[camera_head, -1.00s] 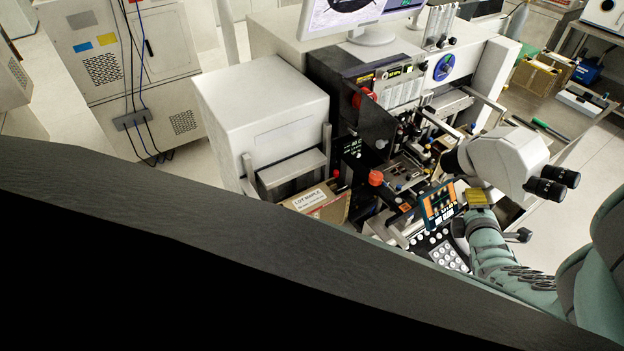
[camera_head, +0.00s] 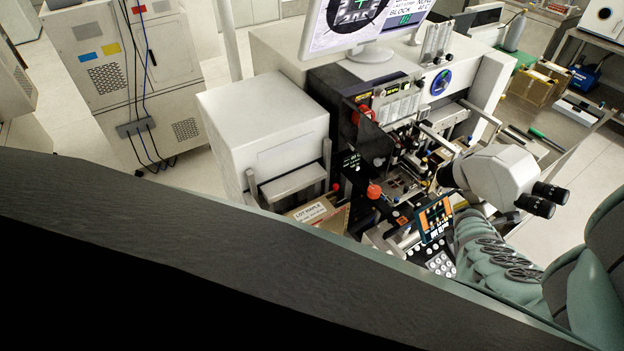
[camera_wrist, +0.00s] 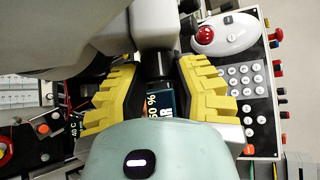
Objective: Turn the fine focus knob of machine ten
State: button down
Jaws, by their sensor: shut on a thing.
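The white microscope of the machine (camera_head: 500,172) stands at the right of the bonder in the head view, with black twin eyepieces. In the wrist view, its pale body (camera_wrist: 95,35) fills the upper left. The dark focus knob (camera_wrist: 157,64) sticks down from it between the fingers. My gripper (camera_wrist: 158,78), with yellow ribbed pads, is shut on this knob, one finger on each side. Its fingertips are hidden behind my arm in the head view. I cannot read a machine number or any mark showing the knob's turn.
A small lit display (camera_head: 434,218) stands close beside my arm and shows partly between the fingers. A keypad (camera_wrist: 243,92) and a white trackball unit with a red ball (camera_wrist: 210,35) lie to the right in the wrist view. A monitor (camera_head: 345,22) stands behind.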

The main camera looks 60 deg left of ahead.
dwell(0.4)
jog(key=c, duration=0.6)
grip_release()
